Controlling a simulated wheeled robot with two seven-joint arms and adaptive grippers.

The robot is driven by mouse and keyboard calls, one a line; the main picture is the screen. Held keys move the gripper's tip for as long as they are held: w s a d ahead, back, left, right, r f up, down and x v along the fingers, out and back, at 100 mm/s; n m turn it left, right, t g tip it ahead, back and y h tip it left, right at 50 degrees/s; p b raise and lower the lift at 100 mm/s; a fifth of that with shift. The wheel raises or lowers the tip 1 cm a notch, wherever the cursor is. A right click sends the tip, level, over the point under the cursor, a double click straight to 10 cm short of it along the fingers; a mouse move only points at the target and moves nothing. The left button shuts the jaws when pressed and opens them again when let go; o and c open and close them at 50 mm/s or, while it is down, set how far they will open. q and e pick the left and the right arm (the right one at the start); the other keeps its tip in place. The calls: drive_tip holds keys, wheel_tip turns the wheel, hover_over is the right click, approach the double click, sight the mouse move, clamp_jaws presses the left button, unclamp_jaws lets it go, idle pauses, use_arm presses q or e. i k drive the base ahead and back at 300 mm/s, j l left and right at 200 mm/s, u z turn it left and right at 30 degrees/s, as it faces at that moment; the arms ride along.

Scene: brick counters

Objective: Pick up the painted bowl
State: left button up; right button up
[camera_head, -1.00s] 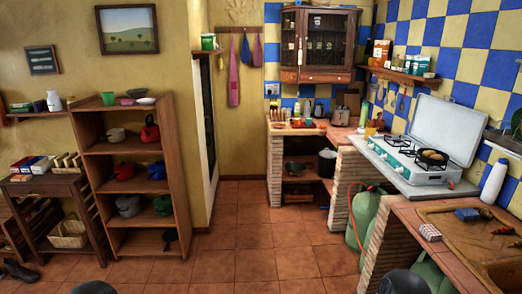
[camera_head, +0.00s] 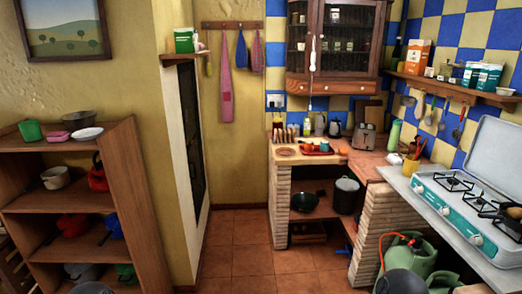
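I cannot make out a bowl with a clear painted pattern. A grey bowl (camera_head: 78,118) and a shallow white dish (camera_head: 88,133) sit on top of the wooden shelf unit at left. A small white bowl (camera_head: 505,91) stands on the wall shelf at upper right. On the back counter are a round brownish plate (camera_head: 285,152) and a red tray (camera_head: 317,152) with small items, too small to tell apart. Neither of my grippers shows in the view.
The wooden shelf unit (camera_head: 135,180) stands at left. The brick counter (camera_head: 375,222), green gas bottle (camera_head: 410,258) and stove (camera_head: 457,212) bound the right. Tiled floor (camera_head: 235,245) is clear between them, up to the back wall.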

sight(304, 202)
drive_tip(key=i, duration=2)
drive_tip(key=i+z, duration=0.25)
drive_tip(key=i, duration=0.25)
drive_tip(key=i+j+z, duration=0.25)
drive_tip(key=i, duration=0.2)
drive_tip(key=i+j+z, duration=0.25)
drive_tip(key=i, duration=0.25)
drive_tip(key=i+j+z, duration=0.75)
drive_tip(key=i+j, duration=0.1)
drive_tip(key=j, duration=0.05)
